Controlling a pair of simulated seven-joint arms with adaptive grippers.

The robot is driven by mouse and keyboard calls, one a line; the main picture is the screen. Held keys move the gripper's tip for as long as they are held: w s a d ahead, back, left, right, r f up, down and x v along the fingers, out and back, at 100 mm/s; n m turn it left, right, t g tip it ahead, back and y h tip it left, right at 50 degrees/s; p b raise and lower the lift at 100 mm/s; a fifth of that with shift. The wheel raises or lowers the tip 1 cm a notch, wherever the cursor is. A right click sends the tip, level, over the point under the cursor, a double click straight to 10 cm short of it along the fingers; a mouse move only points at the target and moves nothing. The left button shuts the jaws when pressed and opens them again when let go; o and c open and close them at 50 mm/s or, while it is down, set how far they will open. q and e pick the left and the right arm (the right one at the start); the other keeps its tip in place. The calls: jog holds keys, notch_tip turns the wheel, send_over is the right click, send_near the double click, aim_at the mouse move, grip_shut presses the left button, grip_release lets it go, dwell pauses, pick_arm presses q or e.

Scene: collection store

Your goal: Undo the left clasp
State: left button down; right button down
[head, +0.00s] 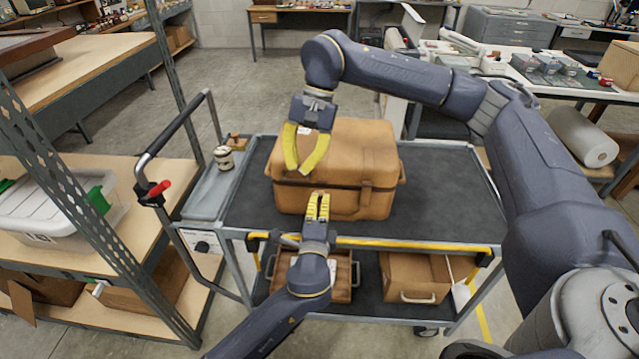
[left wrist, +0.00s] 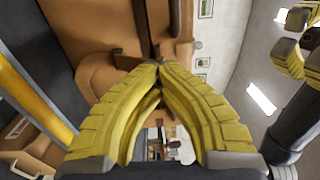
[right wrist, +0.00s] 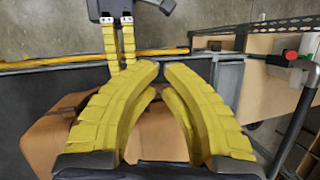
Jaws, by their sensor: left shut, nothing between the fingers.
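A tan leather case (head: 345,206) with a dark band around it sits on the cart's top shelf; its lid looks down. A small dark fitting (head: 367,184) shows on its front right. I cannot make out the left clasp clearly; my left gripper covers part of the front. My left gripper (head: 319,195) is shut and empty at the case's front, its tips close to the case's band in the left wrist view (left wrist: 157,66). My right gripper (head: 299,172) is above the case's left part, pointing down, with a narrow gap between its fingertips; the right wrist view (right wrist: 161,66) shows nothing between them.
The cart's dark top shelf (head: 445,195) is clear right of the case. A small jar (head: 224,158) stands at its left end. The cart's push handle (head: 165,140) rises at left.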

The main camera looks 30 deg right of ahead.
aim_at(319, 192)
jog(key=w+d+f+n+t+h, duration=0.1)
jog(key=w+d+t+h, duration=0.1)
jog(key=w+d+h, duration=0.3)
pick_arm(q)
jog(key=shift+w+a+f, duration=0.1)
jog(key=shift+f, duration=0.15)
pick_arm(e)
jog(key=shift+y, duration=0.4)
jog(key=shift+s+d+f, duration=0.2)
jog(key=shift+s+f, duration=0.15)
jog(key=shift+f, duration=1.3)
jog(key=shift+s+d+f, duration=0.2)
jog(key=shift+s+f, duration=0.2)
jog(key=shift+f, duration=1.2)
jog(key=shift+s+d+f, duration=0.2)
jog(key=shift+s+f, duration=0.15)
jog(key=shift+f, duration=1.3)
jog(key=shift+s+a+f, duration=0.3)
jog(key=shift+s+f, duration=0.15)
jog(key=shift+s, duration=0.05)
jog(key=shift+g, duration=0.3)
